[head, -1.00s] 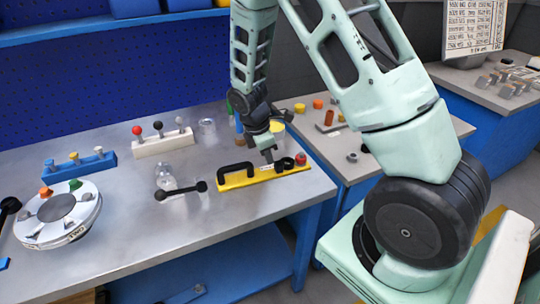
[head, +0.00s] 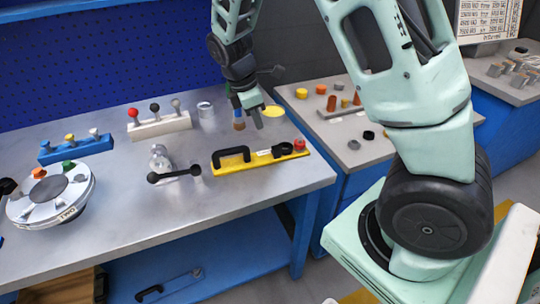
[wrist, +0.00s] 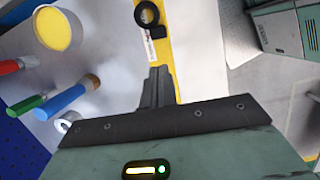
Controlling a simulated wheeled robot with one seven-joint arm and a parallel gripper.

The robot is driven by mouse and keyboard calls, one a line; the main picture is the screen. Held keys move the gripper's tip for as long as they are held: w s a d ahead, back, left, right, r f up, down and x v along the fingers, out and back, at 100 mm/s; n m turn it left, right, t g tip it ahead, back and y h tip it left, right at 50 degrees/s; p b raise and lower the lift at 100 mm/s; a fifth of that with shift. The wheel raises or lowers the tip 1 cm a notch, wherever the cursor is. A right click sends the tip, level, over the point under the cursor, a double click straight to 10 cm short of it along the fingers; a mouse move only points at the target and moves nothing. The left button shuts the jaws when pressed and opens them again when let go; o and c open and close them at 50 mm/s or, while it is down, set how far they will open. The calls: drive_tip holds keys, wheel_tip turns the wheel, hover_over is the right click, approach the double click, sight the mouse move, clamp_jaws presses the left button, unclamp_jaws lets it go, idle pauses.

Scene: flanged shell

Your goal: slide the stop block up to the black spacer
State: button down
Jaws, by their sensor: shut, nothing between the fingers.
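A yellow rail (head: 235,167) lies near the right end of the steel bench, with a black handle (head: 231,154) on its left part. Toward its right end are a dark ring-shaped piece (head: 284,149) and a red knob (head: 299,144). In the wrist view the rail (wrist: 181,48) carries the black ring (wrist: 147,14), with a small dark block (wrist: 158,32) touching or close beside it. I cannot tell for sure which piece is the stop block and which the black spacer. My gripper (head: 258,126) is shut and empty, above and behind the rail; its fingers also show in the wrist view (wrist: 157,72).
The bench in front of the rail is clear.

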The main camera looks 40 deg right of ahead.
sight(273, 153)
drive_tip(key=x, duration=1)
drive_tip(key=shift+p, duration=0.35)
drive_tip(key=shift+s+d, duration=0.2)
drive_tip(key=shift+d, duration=0.35)
drive_tip(key=s+p+v, duration=0.1)
drive_tip(key=p+v, duration=0.8)
drive_tip(key=v, duration=0.1)
drive_tip(key=shift+w, duration=0.5)
